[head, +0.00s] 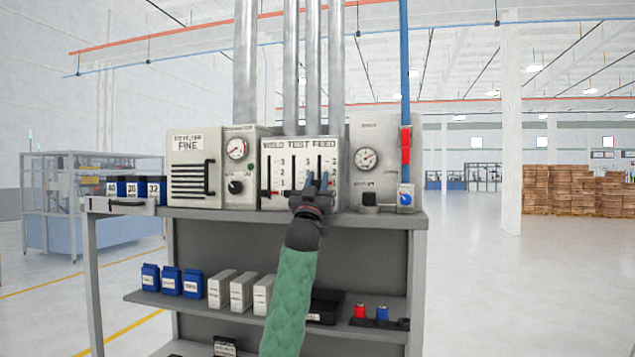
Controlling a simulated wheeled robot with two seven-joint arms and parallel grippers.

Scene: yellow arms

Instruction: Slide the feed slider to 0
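A white panel (275,153) marked WELD, TEST and FEED stands on the workbench, with upright slider slots and number scales. The feed slot (320,163) is the rightmost one, and its upper part shows as a dark line. My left gripper (317,182), on a green-sleeved arm, is at the lower part of the feed slot. Its two fingertips show a little apart. The gripper hides the lower end of the slot. I cannot make out the feed knob, or whether the fingers hold it. My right gripper is not in view.
Left of the panel are a gauge box (236,180) and a box marked FINE (193,145). To its right stand another gauge box (367,140) and a blue pipe with a red valve handle (406,145). The shelf (145,297) below holds blue and white boxes.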

